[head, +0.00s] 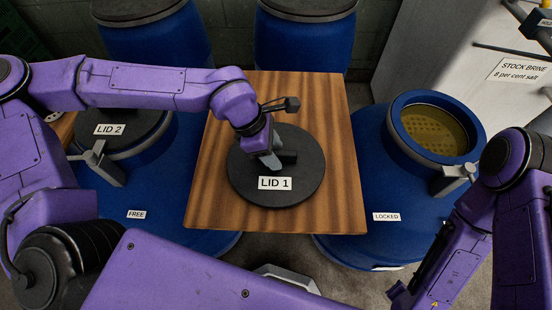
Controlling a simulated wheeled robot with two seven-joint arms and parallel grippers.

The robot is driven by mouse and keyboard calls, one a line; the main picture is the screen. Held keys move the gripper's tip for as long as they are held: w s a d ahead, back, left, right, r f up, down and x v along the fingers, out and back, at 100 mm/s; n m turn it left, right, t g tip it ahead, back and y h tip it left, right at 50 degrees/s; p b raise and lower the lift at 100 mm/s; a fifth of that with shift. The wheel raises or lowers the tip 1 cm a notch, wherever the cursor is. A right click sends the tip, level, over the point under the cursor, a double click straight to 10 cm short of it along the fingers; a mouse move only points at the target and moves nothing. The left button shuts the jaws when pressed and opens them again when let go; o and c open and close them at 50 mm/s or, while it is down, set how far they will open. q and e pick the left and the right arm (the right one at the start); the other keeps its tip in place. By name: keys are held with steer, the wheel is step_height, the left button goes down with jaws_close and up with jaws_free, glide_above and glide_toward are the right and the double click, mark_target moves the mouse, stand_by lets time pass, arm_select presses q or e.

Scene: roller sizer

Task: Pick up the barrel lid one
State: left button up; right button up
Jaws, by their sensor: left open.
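Lid one (250,190), a round black disc labelled "LID 1", lies flat on a striped wooden board (335,205). A dark bar-like handle (288,157) stands out near its middle. My left gripper (271,161) points down over the middle of the lid, its grey fingertips right at the handle. It is open; the wrist partly hides the handle, so I cannot tell whether the fingers touch it. My right arm comes in at the right edge, and its gripper fingers are not in view.
A blue barrel (350,190) labelled "LOCKED" stands open at right, a yellowish perforated surface inside. At left, lid two (135,133) covers a blue barrel (165,205) labelled "FREE". Two lidded barrels stand behind. A pale cabinet (440,60) bears a "STOCK BRINE" sign (522,70).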

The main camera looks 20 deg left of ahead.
arm_select(q)
jaws_close()
stand_by(1.5)
